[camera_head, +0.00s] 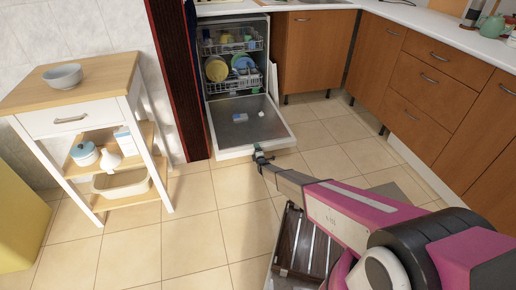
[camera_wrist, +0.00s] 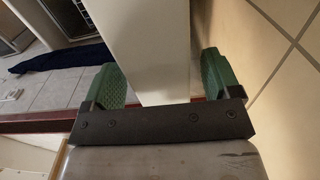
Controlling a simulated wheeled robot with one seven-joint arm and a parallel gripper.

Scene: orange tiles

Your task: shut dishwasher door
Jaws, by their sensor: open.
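The dishwasher (camera_head: 233,70) stands at the back, with dishes in its racks. Its door (camera_head: 240,133) is folded down, inner side up, with small items lying on it. My gripper (camera_head: 261,154) is at the front edge of the door, on the near side. In the wrist view, the green fingers of my gripper (camera_wrist: 160,88) are spread apart, one on each side of a pale panel edge (camera_wrist: 145,40), which looks like the door. I cannot tell whether either finger touches it.
A white cart (camera_head: 95,90) with a bowl (camera_head: 63,76) stands at the left. Wooden cabinets (camera_head: 420,85) line the right. A dark slatted object (camera_head: 305,245) lies low in front, beside my arm.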

